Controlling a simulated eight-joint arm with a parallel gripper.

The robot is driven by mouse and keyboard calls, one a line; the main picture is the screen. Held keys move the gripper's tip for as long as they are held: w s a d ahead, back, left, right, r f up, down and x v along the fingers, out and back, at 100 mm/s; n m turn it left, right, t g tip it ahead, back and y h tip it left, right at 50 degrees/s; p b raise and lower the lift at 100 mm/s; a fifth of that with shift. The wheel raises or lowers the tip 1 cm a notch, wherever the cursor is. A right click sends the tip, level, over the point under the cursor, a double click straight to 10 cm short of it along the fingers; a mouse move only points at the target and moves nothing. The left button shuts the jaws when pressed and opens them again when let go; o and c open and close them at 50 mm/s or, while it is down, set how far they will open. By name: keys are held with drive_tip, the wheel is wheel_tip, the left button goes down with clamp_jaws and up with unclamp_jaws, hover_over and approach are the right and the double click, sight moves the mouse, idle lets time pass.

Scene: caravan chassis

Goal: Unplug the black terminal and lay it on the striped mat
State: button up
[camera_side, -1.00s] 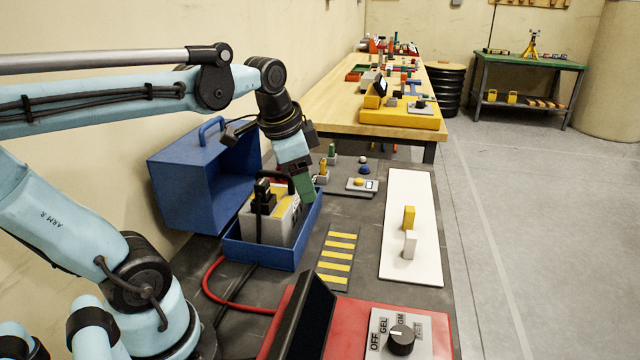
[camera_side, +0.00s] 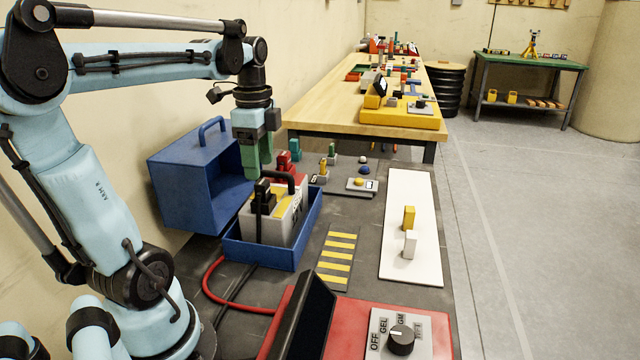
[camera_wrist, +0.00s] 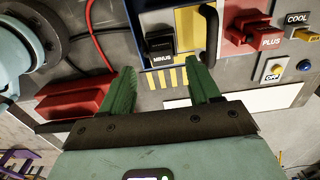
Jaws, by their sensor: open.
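The black terminal (camera_side: 263,194) sits upright on the near left corner of the grey and yellow battery (camera_side: 288,218), which stands in a blue tray. In the wrist view the terminal (camera_wrist: 158,22) lies beyond my fingertips, beside the "MINUS" label. My gripper (camera_side: 259,170) points down just above the terminal, with its green fingers open and empty. In the wrist view the gripper (camera_wrist: 160,72) shows both fingers spread apart. The striped mat (camera_side: 337,257), dark with yellow bars, lies bare on the bench right of the tray; it also shows in the wrist view (camera_wrist: 172,78).
A blue lid box (camera_side: 190,190) stands open behind the blue tray (camera_side: 258,254). A black handle arches over the battery. The red plug (camera_wrist: 256,35) by "PLUS" is beyond. A white board (camera_side: 412,240) with two pegs and a red dial panel (camera_side: 430,325) stand right and front.

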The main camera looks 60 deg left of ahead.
sight(262, 182)
drive_tip(key=shift+w+f, duration=0.1)
drive_tip(key=shift+f, duration=3)
drive_tip(key=c, duration=1.1)
drive_tip(key=shift+o, duration=0.2)
drive_tip(key=shift+r, duration=0.1)
